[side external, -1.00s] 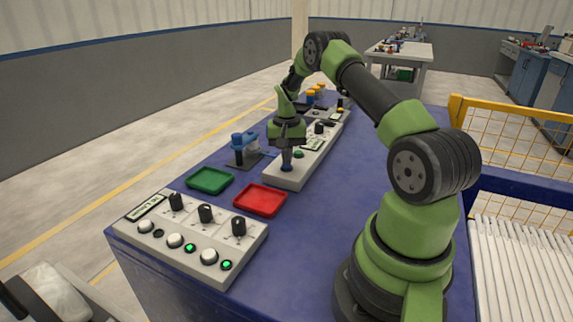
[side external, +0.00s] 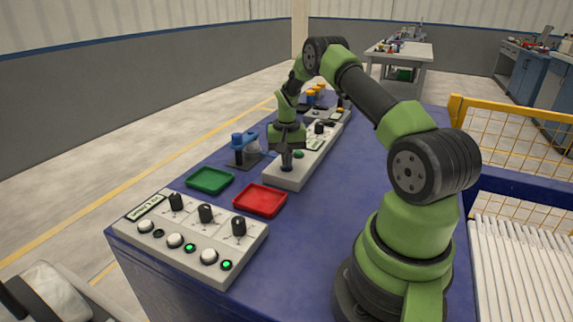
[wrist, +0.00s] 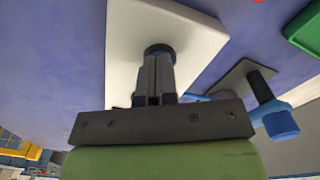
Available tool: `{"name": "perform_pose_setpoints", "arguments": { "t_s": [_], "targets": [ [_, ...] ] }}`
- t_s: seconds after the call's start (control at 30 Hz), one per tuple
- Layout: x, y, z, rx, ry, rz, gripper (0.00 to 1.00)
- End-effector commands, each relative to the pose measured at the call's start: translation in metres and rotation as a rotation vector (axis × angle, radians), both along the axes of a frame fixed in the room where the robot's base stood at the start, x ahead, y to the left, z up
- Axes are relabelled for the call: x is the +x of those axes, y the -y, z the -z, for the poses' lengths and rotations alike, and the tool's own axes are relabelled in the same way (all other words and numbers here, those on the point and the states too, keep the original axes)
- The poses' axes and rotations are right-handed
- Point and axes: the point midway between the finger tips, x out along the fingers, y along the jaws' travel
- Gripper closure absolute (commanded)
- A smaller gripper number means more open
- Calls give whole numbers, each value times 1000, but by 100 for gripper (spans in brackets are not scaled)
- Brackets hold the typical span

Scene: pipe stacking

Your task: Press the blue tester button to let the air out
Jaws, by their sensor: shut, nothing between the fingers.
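The blue tester button (side external: 287,169) sits near the front end of a long white tester panel (side external: 288,182). My gripper (side external: 287,163) points straight down over it, fingers together and empty. In the side external view the fingertips are at the button and cover much of it. In the wrist view the closed fingers (wrist: 155,65) reach to the dark round rim of the button (wrist: 160,49) and hide its middle. The tips look to be on the button, but I cannot tell how far it is pressed.
A green button (side external: 299,154) is further along the panel. A blue fitting on a dark plate (side external: 238,144) stands left of it. A green tray (side external: 210,181), a red tray (side external: 260,201) and a white control box (side external: 185,250) are nearer. The blue tabletop (side external: 350,180) right of the panel is clear.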

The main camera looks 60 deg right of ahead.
Motion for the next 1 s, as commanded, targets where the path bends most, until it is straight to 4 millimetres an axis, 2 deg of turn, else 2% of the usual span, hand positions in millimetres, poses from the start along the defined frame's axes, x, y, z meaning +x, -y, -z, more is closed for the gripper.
{"name": "perform_pose_setpoints", "arguments": {
  "t_s": [0.17, 0.8, 1.0],
  "targets": [
    [0, 0, -4, -1, 1, 0, 100],
    [0, 0, -57, -1, 2, 0, 100],
    [0, 0, -69, -1, 1, -1, 100]
  ]
}}
